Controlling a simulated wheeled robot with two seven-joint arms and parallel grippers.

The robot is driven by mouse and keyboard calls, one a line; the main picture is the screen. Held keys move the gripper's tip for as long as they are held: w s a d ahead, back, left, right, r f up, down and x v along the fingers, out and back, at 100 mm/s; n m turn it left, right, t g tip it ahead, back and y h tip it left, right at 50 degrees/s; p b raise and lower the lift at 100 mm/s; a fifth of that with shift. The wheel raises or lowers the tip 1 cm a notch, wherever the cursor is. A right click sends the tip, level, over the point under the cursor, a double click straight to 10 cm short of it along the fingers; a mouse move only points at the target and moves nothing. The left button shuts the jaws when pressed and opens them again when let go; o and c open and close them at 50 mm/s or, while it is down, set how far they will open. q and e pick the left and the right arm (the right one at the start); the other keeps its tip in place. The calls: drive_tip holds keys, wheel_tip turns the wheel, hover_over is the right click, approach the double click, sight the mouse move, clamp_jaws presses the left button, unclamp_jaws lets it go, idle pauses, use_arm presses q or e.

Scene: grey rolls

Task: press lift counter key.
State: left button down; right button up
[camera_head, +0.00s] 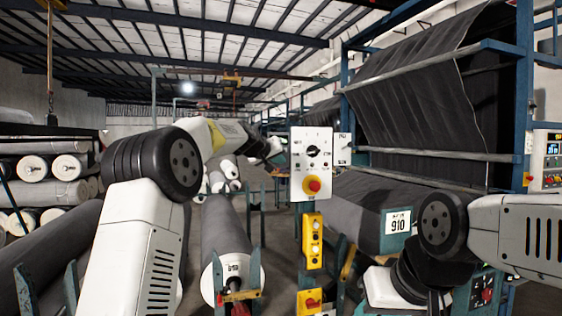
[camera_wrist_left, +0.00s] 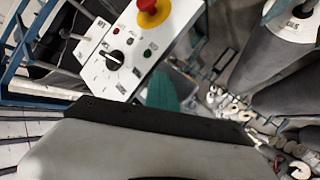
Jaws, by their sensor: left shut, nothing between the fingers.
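A white control box (camera_head: 311,160) faces me at the centre of the head view, with a black rotary knob (camera_head: 312,150), small buttons and a red mushroom button (camera_head: 313,185) on a yellow base. In the left wrist view, the control box (camera_wrist_left: 116,62) appears tilted, with its knob (camera_wrist_left: 115,60) and the red button (camera_wrist_left: 148,8) near the top edge. I cannot tell which key is the lift counter key. My left gripper (camera_head: 272,147) is shut and empty, just left of the box and apart from it in the picture. My right gripper is not visible; only its arm shows.
Below the box hang a yellow button unit (camera_head: 312,241) and another yellow unit with a red button (camera_head: 309,302). A grey roll (camera_head: 224,228) lies on a stand to the left. A machine with a 910 label (camera_head: 397,223) stands right. Stacked rolls (camera_head: 45,167) are far left.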

use_arm(q)
drive_tip(key=shift+s+d, duration=0.25)
drive_tip(key=shift+s, duration=0.6)
drive_tip(key=shift+s+d, duration=0.25)
drive_tip(key=shift+s, duration=0.55)
drive_tip(key=shift+s+d, duration=0.3)
drive_tip(key=shift+s, duration=0.45)
drive_tip(key=shift+s+d, duration=0.25)
drive_tip(key=shift+s, duration=0.55)
